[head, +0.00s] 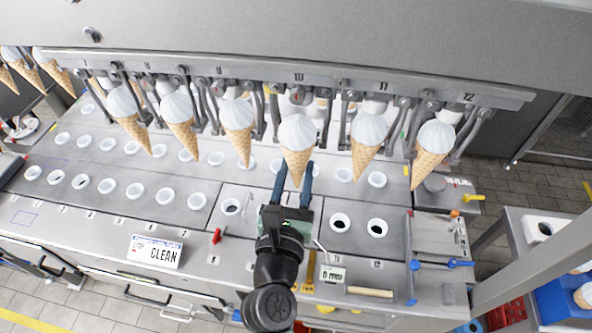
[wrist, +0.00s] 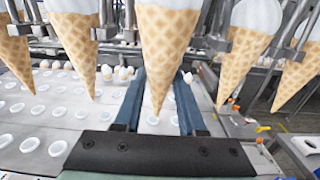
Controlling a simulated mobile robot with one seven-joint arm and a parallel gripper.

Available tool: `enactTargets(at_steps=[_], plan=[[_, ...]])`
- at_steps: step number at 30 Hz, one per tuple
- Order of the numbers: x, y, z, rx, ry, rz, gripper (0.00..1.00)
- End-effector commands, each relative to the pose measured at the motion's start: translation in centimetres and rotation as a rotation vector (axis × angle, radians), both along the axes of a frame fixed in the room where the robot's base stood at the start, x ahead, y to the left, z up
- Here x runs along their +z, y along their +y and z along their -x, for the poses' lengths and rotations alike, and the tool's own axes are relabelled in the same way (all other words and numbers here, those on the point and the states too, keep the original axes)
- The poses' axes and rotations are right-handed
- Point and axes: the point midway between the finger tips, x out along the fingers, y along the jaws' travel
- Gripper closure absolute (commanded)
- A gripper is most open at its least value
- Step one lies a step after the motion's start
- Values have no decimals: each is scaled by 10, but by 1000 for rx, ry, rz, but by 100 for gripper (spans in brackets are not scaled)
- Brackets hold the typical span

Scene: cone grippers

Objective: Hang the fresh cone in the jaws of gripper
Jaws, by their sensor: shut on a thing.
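A cone with a white top and waffle body (head: 297,140) stands upright, point down, below the rail mark 10; it is also central in the wrist view (wrist: 170,45). My gripper (head: 294,176) has its two blue fingers on either side of the cone's lower part, shut on it; the fingers also show in the wrist view (wrist: 158,105). The metal jaws at mark 10 (head: 274,112) are beside the cone's white top. Whether they clasp it is hard to tell.
Similar cones hang on both sides, close to the held one, such as the left neighbour (head: 238,118) and right neighbour (head: 368,135). The rail (head: 300,77) runs above. Below is a deck of white-rimmed holes (head: 340,222). A CLEAN sign (head: 156,252) stands at front left.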

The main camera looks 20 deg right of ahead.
Motion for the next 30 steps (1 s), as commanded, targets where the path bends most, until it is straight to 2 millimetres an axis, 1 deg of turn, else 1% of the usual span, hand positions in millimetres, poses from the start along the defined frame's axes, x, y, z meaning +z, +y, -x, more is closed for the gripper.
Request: enactTargets(at_steps=[30], plan=[[1,-20,-30,1,-1,1,87]])
